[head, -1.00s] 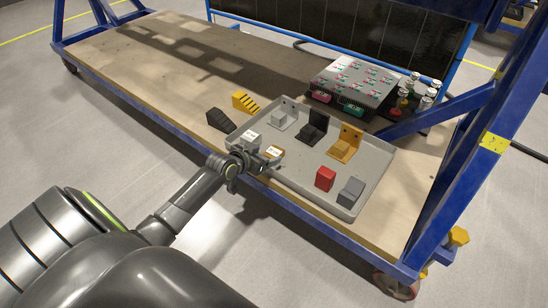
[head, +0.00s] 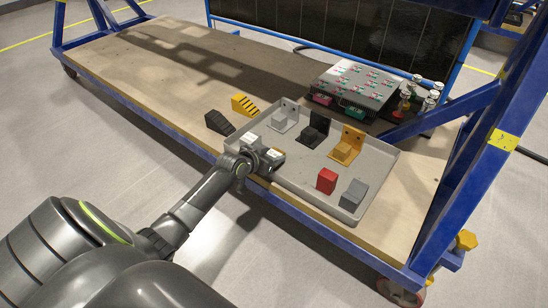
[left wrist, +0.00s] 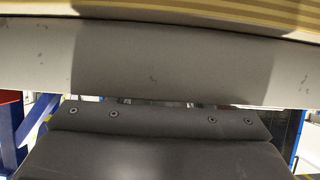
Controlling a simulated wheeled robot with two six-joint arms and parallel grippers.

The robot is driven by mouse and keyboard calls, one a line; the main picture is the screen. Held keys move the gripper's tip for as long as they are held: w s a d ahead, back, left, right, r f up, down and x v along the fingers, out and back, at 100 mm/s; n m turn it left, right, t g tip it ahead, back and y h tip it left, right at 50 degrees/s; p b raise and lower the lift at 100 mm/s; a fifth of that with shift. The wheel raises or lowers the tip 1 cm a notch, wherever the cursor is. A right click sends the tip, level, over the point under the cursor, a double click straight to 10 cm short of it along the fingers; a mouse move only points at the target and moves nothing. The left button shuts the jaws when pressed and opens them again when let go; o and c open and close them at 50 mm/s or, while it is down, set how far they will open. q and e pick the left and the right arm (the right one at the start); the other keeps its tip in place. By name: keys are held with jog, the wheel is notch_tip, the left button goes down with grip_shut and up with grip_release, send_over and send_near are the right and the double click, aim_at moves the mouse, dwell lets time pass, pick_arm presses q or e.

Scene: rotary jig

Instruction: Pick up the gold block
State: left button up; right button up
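The finger gap does not show clearly, so I cannot tell whether the fingers are open or closed on the block. The left wrist view shows a broad grey band and a tan-yellow striped strip (left wrist: 160,7) along the top, too close to identify. My right gripper is not in view.
The tray also holds a pale block (head: 250,138), a red block (head: 326,180), a grey block (head: 352,195) and grey, black and yellow brackets (head: 348,145). Yellow steps (head: 244,105) and black steps (head: 219,122) stand left of it. Blue posts (head: 490,180) rise at right.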

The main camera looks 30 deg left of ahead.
pick_arm(q)
jog(key=c, duration=0.7)
jog(key=shift+r, duration=0.15)
grip_shut()
